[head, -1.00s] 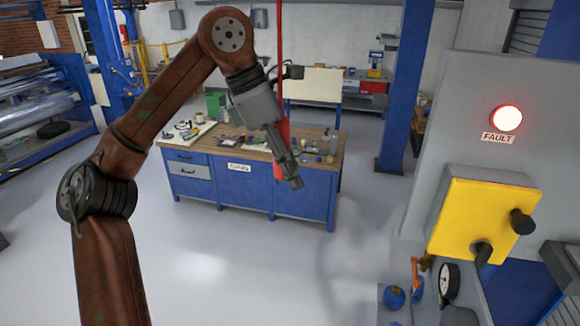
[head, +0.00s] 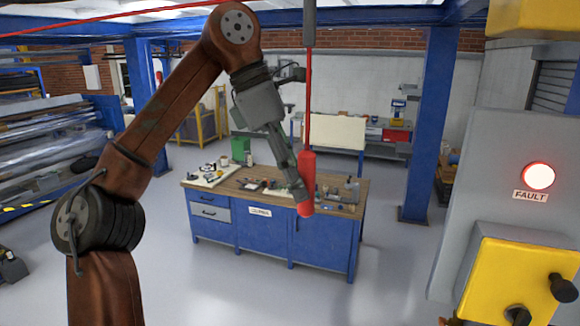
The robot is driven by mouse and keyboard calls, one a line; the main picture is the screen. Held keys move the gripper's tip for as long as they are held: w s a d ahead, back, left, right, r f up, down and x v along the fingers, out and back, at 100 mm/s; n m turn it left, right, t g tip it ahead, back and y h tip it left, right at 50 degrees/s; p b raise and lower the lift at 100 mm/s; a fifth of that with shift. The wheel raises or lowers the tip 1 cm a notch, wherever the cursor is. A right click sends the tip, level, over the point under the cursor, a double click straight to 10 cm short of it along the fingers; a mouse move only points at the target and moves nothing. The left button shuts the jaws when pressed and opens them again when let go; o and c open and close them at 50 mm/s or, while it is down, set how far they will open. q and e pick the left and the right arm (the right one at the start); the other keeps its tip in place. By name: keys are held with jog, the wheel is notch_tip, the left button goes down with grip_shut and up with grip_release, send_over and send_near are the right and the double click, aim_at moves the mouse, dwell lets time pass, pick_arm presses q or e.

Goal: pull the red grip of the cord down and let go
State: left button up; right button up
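The red grip (head: 308,170) is a upright cylinder on a thin red cord (head: 308,105). The cord hangs from a grey fitting (head: 309,22) at the top of the head view. My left gripper (head: 298,190) points down and to the right, with its fingers at the left side of the grip. The fingers overlap the grip's lower left edge in the picture. Whether they close around it or only lie beside it cannot be told. My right gripper is not in view.
A blue workbench (head: 270,235) with tools on its top stands behind the grip. A grey panel at the right carries a lit red lamp (head: 539,176) over a FAULT label and a yellow box (head: 515,275) with black knobs. A blue column (head: 428,130) stands between.

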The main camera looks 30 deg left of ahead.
pick_arm(q)
jog(key=shift+v, duration=1.25)
jog(key=shift+d, duration=0.1)
